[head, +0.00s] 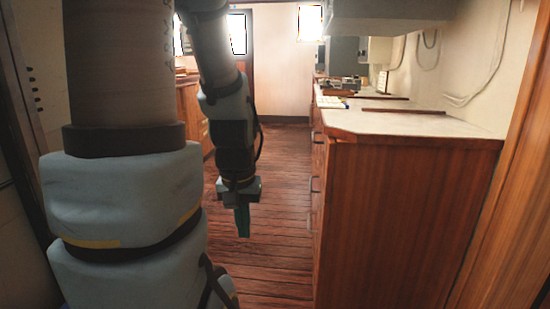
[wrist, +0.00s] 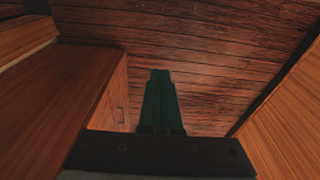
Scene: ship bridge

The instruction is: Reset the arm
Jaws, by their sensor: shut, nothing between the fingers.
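My gripper (head: 242,222) hangs pointing down over the wooden floor, left of the wooden counter in the head view. In the wrist view its green fingers (wrist: 161,76) lie side by side, shut, with nothing between them. Bare floor planks show beyond the fingertips. My arm reaches down from the top of the head view, and its large links cover much of the left side there.
A wooden counter (head: 400,215) with a pale top stands at the right, with several items at its far end. Wooden cabinets (head: 190,105) stand at the far left. The plank floor (head: 275,185) between is clear. A wooden door frame (head: 515,190) edges the right.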

